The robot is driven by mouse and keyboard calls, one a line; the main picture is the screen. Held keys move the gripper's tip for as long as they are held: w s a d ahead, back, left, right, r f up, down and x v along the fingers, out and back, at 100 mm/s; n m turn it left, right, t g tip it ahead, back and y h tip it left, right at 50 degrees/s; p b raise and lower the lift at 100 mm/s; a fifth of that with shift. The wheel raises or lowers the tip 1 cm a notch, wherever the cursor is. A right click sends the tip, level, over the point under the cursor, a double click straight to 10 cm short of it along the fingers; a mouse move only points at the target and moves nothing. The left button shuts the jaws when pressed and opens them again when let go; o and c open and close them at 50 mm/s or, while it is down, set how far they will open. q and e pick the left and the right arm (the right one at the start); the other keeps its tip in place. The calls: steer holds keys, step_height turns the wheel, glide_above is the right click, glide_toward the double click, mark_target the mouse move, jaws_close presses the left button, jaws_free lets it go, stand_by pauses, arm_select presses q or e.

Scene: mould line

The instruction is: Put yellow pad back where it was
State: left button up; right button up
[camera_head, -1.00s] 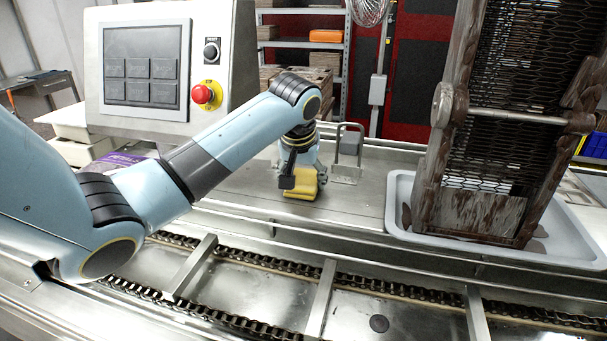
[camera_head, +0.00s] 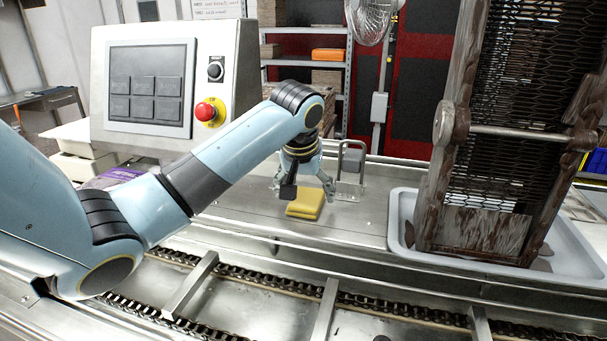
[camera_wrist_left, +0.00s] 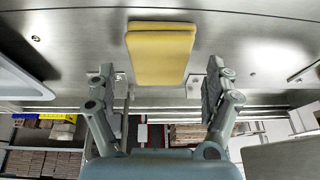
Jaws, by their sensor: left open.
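The yellow pad (camera_head: 305,203) lies flat on the steel deck, in front of a wire handle bracket. My right gripper is in neither view.
A control panel (camera_head: 152,85) with a red button is at the left. A grey tray (camera_head: 400,243) holding a tall chocolate-smeared rack is at the right. A chain conveyor (camera_head: 255,285) runs in front.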

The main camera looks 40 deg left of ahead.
arm_select(q)
steer(key=b+v, duration=0.1)
steer(key=v, duration=0.9)
steer(key=shift+f, duration=0.1)
